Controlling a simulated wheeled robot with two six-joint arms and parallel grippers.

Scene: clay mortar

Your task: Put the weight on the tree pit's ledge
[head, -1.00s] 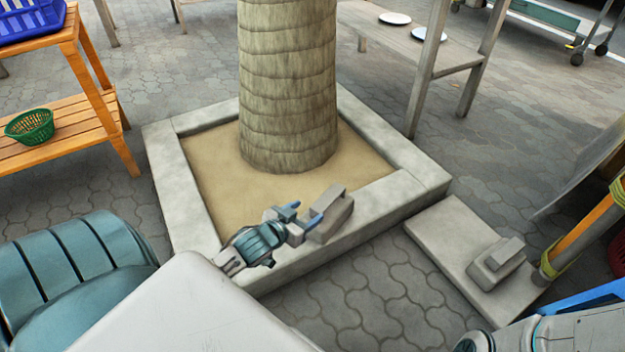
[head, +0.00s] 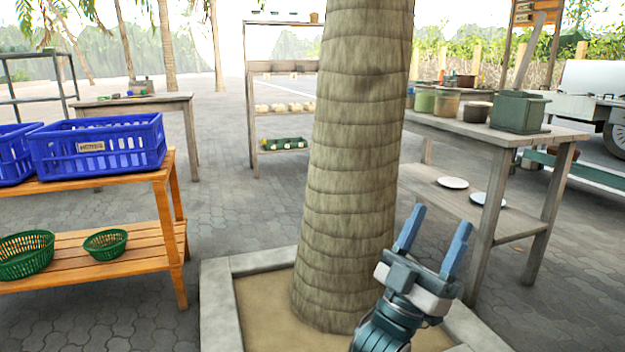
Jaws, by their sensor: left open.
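The tree pit's pale stone ledge (head: 220,312) shows at the bottom of the head view, framing sand around the trunk (head: 352,170). Only its left side, part of its back and a piece at the right are visible. My left gripper (head: 438,226) is raised in front of the pit, to the right of the trunk, fingers pointing up. It is open and nothing is between its fingers. No weight is in view now; the front ledge is below the picture. My right gripper is not in view.
An orange wooden shelf (head: 100,262) at the left holds blue crates (head: 100,146) and green baskets (head: 26,254). A grey table (head: 500,130) with pots and two plates stands at the right, behind my gripper.

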